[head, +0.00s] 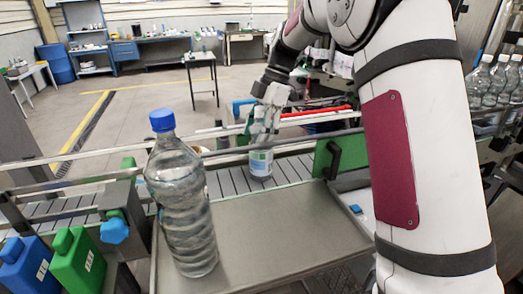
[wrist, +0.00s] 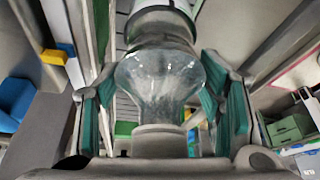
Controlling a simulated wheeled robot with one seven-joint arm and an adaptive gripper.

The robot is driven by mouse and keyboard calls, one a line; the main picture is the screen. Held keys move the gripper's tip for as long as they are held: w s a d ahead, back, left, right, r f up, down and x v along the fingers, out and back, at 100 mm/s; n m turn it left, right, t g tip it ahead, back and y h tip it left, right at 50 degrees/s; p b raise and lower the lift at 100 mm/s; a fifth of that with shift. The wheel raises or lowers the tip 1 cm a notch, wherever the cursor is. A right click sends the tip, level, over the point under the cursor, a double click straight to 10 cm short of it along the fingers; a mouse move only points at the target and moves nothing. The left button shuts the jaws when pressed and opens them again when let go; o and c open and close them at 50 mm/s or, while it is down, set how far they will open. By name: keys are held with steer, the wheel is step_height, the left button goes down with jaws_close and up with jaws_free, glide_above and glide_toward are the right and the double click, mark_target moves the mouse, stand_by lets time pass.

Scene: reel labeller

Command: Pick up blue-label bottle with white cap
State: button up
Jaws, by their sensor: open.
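The blue-label bottle (head: 261,162) stands on the slatted conveyor, its label showing blue, white and green below my gripper. My gripper (head: 264,128) is over its upper part, pointing down, and hides its cap in the head view. In the wrist view the clear bottle shoulder (wrist: 160,75) narrows towards a pale cap (wrist: 158,140) at the palm. My gripper's green-padded fingers (wrist: 160,110) are open on both sides of the neck, with a gap on each side. A larger clear bottle with a blue cap (head: 182,200) stands in front on the grey plate.
The grey plate (head: 275,240) is mostly bare. Conveyor rails (head: 110,152) run across behind it. A green block (head: 327,155) stands right of the bottle. Blue and green jugs (head: 78,258) are at lower left. Several clear bottles (head: 497,80) stand at far right.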

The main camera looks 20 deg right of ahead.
jaws_close()
steer(key=shift+r, duration=0.15)
